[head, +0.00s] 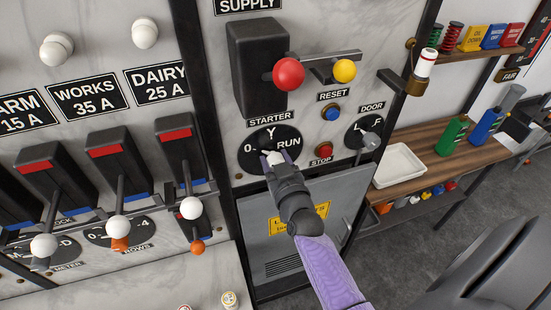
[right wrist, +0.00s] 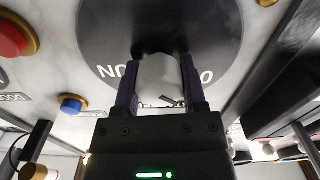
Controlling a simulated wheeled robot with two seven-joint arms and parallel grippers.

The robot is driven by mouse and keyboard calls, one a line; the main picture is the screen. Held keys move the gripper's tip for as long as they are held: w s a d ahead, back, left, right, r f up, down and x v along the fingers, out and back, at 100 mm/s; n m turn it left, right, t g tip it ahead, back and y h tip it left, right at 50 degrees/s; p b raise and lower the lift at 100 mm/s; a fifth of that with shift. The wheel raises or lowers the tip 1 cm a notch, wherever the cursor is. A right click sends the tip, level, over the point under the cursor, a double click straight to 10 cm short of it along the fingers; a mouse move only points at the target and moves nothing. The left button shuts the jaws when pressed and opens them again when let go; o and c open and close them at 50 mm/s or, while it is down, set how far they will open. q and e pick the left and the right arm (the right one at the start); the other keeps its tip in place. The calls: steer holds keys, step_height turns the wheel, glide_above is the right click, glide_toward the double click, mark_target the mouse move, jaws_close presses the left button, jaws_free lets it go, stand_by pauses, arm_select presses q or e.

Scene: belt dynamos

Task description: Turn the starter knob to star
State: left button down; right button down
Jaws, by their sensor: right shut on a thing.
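The starter knob is a small white knob (head: 275,158) on a black round dial (head: 258,146) marked 0, Y and RUN, under the STARTER label (head: 270,119). My right gripper (head: 279,158) reaches it from below and covers the lower part of the dial. In the right wrist view the knob (right wrist: 160,80) sits between the two purple fingers, and my right gripper (right wrist: 160,88) is shut on it. The fingers hide most of the knob, so I cannot tell where it points. My left gripper is not in view.
The red stop button (head: 324,149), blue reset button (head: 331,113) and door knob (head: 370,141) are right of the dial. A white tray (head: 399,166) lies on the wooden bench at right.

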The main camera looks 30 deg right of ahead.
steer(key=m+p, duration=0.1)
steer(key=m, duration=0.3)
steer(key=shift+m, duration=0.3)
steer(key=m, duration=0.5)
steer(key=shift+m, duration=0.3)
steer(key=shift+c, duration=0.7)
jaws_free()
steer(key=v, duration=1)
